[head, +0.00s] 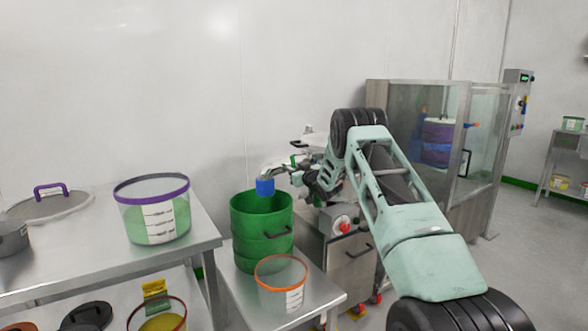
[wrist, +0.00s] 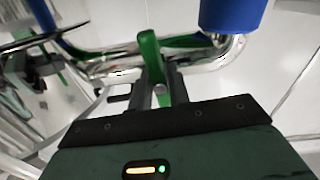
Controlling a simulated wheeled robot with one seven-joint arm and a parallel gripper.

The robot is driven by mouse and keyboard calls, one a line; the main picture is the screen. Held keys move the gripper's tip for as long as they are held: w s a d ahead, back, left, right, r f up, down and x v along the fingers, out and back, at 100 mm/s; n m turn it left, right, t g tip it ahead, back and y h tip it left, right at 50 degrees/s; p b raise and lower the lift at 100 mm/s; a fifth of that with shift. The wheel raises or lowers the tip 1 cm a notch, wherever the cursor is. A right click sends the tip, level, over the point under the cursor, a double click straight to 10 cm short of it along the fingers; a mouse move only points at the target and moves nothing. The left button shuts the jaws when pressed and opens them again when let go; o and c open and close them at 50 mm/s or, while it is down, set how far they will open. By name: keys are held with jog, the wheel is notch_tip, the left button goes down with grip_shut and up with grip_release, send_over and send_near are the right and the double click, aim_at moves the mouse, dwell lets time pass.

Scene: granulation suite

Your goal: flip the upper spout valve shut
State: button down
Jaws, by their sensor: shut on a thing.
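A shiny metal spout pipe (wrist: 95,66) crosses the wrist view and bends up into a blue end sleeve (wrist: 232,14) at the right. A green valve lever (wrist: 150,62) stands against the pipe. My gripper (wrist: 157,92) is shut on this lever, with its dark fingers at the lever's lower part. In the head view my gripper (head: 312,184) is by the spout, partly hidden by my own arm. The spout's blue sleeve (head: 265,187) hangs over a green drum (head: 262,238). The lever's exact angle to the pipe is hard to tell.
A steel bench (head: 100,262) at the left holds a purple-rimmed tub (head: 153,213) and a sieve lid (head: 48,204). An orange-rimmed tub (head: 281,288) stands before the drum. A glazed cabinet (head: 408,95) stands behind my arm. The floor at the right looks clear.

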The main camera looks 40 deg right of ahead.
jog(key=shift+m, duration=0.9)
jog(key=c, duration=1.3)
grip_release()
jog(key=v, duration=1.7)
jog(key=shift+s+a, duration=0.15)
